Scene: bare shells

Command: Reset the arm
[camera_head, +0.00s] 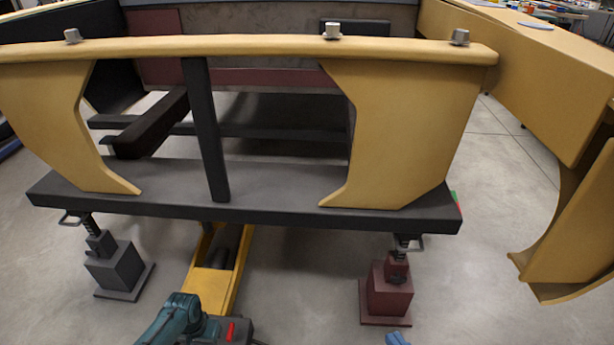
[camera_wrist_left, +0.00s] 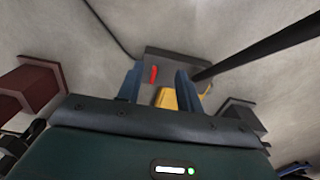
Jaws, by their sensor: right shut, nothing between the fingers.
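My right gripper (camera_head: 397,339) barely shows at the bottom edge of the head view, as a small blue tip. It is shut and empty, in front of the dark red stand. My left gripper (camera_wrist_left: 159,70) shows in the left wrist view, with two blue fingers apart. Between and beyond them appear a dark box (camera_wrist_left: 165,57) with a red lever (camera_wrist_left: 154,73) and a yellow part. I cannot tell how far off these are. A teal part of my left arm shows at the lower left of the head view, next to that box.
A yellow-and-black frame (camera_head: 250,205) stands across the head view on a dark red stand (camera_head: 388,296) and a dark grey stand (camera_head: 118,268). A yellow beam (camera_head: 215,282) runs beneath it. A large yellow panel (camera_head: 520,85) is at the right. Bare floor lies between them.

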